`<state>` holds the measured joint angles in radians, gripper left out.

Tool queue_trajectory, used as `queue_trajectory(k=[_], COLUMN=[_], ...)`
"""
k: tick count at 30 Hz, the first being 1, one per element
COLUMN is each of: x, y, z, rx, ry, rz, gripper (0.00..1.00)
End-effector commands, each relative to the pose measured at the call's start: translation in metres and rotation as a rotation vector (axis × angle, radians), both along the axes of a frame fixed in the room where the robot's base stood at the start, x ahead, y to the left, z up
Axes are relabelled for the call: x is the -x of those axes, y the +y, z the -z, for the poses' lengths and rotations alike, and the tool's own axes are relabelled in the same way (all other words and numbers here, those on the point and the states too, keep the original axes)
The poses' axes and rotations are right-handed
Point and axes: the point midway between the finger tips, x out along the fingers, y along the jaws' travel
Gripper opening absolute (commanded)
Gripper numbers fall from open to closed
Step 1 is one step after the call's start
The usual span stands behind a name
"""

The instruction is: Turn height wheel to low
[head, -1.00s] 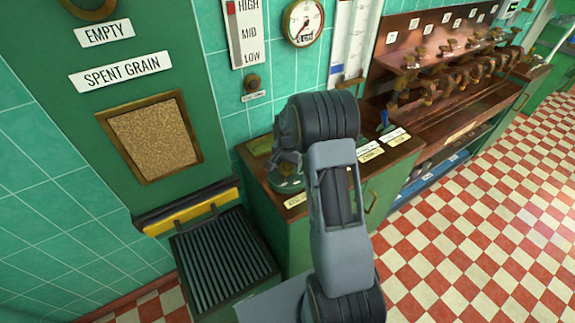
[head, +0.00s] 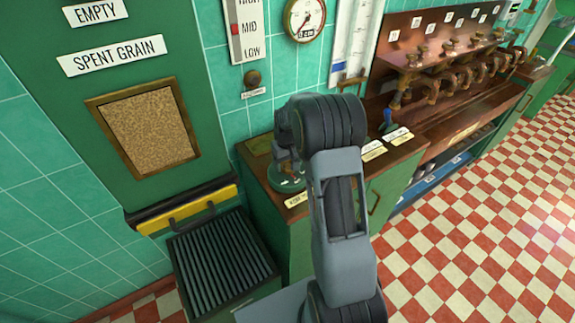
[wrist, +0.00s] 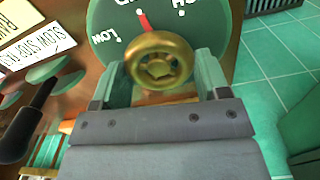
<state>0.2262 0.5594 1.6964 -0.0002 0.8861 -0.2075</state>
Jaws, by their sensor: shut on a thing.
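The height wheel (wrist: 160,62) is a brass ring knob on a round green dial (wrist: 212,38) marked LOW at left and HIGH at right; the top label is cut off. A red pointer (wrist: 144,22) stands near the top label. My gripper (wrist: 162,75) is shut on the wheel, with one finger on each side of it. In the head view the dial base (head: 287,182) shows on the counter, and my arm hides most of the wheel. A wall scale (head: 244,30) marked HIGH, MID, LOW has its red marker beside MID.
The wooden-topped counter (head: 405,160) carries labels and a blue-handled lever (head: 388,118). A dark-handled lever (wrist: 28,120) is left of my gripper in the wrist view. A ribbed grate (head: 225,262) stands left of the counter. The checkered floor (head: 480,215) at right is clear.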

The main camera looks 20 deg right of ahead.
Motion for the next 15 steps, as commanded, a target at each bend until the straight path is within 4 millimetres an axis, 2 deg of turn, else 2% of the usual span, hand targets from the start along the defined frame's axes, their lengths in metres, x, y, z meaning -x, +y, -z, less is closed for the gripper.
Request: queue_trajectory(k=[15], x=[0.0], y=[0.0022], z=[0.0], rx=[0.001], ry=[-0.002], rz=[-0.487], gripper=[0.45])
